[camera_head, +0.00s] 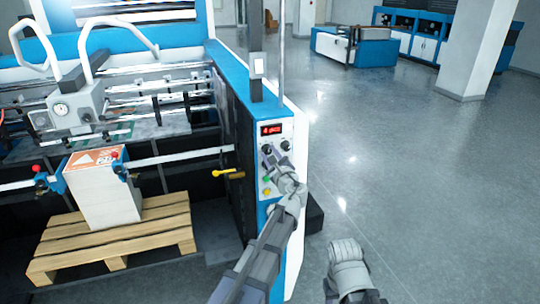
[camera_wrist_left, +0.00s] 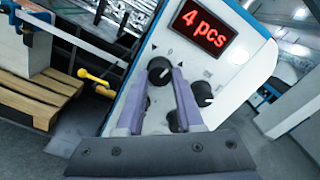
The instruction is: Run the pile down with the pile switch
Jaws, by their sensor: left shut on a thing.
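The control panel (camera_head: 273,175) is on the blue and white end of the machine, with a red "4 pcs" display (camera_wrist_left: 203,31). My left gripper (camera_wrist_left: 163,76) is at the panel, its two fingers shut around a black rotary knob (camera_wrist_left: 160,69) left of and below the display; I take this knob for the pile switch. Its label is too small to read fully. The pile (camera_head: 104,193), a white stack with an orange-and-white top, stands on a wooden pallet (camera_head: 165,228). My right arm's end (camera_head: 347,262) is low at right, over the floor; its fingers cannot be made out.
Another black knob (camera_wrist_left: 203,94) sits right of the held one, and more lie below, partly behind the fingers. A yellow handle (camera_head: 228,174) sticks out left of the panel. Open grey floor (camera_head: 420,180) lies to the right, with a white pillar (camera_head: 478,50) farther back.

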